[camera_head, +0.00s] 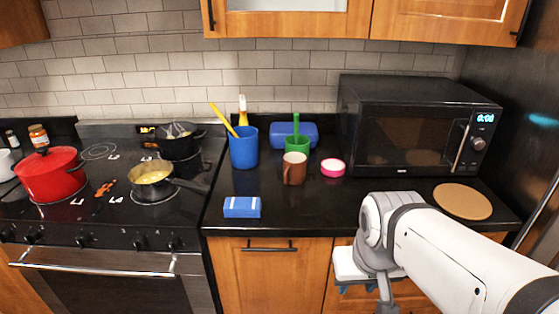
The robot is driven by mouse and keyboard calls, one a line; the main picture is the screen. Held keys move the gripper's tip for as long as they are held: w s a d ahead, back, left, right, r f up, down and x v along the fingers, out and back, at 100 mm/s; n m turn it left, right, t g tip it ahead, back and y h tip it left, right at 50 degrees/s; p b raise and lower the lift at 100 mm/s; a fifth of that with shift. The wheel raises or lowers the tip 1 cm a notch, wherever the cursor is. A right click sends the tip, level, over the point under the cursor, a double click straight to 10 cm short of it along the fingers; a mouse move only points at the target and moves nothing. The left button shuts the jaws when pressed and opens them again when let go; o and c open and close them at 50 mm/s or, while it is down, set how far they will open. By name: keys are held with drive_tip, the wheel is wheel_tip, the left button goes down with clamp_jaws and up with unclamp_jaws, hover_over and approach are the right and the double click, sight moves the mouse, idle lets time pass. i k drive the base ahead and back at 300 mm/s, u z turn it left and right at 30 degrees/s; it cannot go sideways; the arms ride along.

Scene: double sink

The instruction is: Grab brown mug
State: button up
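The brown mug (295,169) stands upright on the black counter, left of the microwave. Its handle shows on its front, toward the lower left. A green cup (298,147) stands right behind it, and a pink-rimmed round container (332,168) is to its right. My gripper (368,300) is low in front of the counter, below and to the right of the mug, well apart from it.
A blue cup (243,148) with utensils stands left of the mug. A blue sponge-like block (242,207) lies near the counter's front edge. A microwave (415,125) and a tan round board (462,201) are at the right. The stove with a red pot (50,174) is left. Counter in front of the mug is clear.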

sight(292, 171)
drive_tip(key=z, duration=0.15)
drive_tip(key=i, duration=0.9)
drive_tip(key=u, duration=0.05)
